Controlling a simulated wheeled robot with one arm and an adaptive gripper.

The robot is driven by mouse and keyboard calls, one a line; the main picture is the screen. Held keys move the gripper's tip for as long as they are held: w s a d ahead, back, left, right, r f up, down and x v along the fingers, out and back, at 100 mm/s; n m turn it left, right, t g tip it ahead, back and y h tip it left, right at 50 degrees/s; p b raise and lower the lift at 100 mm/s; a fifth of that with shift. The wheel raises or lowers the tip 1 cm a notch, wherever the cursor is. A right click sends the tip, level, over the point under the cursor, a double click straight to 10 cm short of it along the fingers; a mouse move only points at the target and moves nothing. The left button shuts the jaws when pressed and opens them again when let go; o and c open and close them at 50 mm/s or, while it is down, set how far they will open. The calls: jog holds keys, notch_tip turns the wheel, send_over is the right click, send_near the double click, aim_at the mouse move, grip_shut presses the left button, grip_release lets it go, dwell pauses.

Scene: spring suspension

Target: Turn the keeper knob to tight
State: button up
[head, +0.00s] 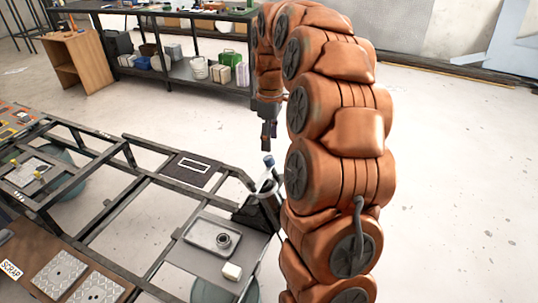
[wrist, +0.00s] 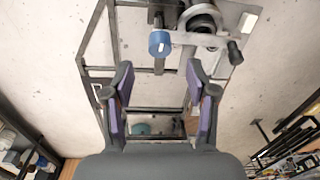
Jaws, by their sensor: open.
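A blue cylindrical knob (wrist: 159,43) with a white mark shows at the top of the wrist view, on a metal bracket assembly. It is probably the keeper knob, but no label is readable. It also shows in the head view (head: 268,160) at the top of the assembly on the frame's right corner. A dark knob or handle (wrist: 235,52) sticks out at the assembly's right side. My gripper (wrist: 158,72) is open and empty, with the blue knob beyond its fingertips and apart from them. In the head view my gripper (head: 269,143) points down just above the blue knob.
The dark metal frame (head: 130,160) has open gaps between its bars. A grey tray (head: 212,235) with a round part and a white block (head: 232,272) lie on its near right side. A workbench (head: 180,60) stands at the back. Floor to the right is clear.

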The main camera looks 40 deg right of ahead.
aim_at(269, 157)
jog(key=shift+s+a+f+p, duration=0.1)
jog(key=shift+f+p, duration=0.35)
jog(key=shift+f, duration=1.15)
jog(key=shift+s+a+f+p, duration=0.1)
jog(key=shift+f+p, duration=0.3)
jog(key=shift+f, duration=1.2)
grip_shut()
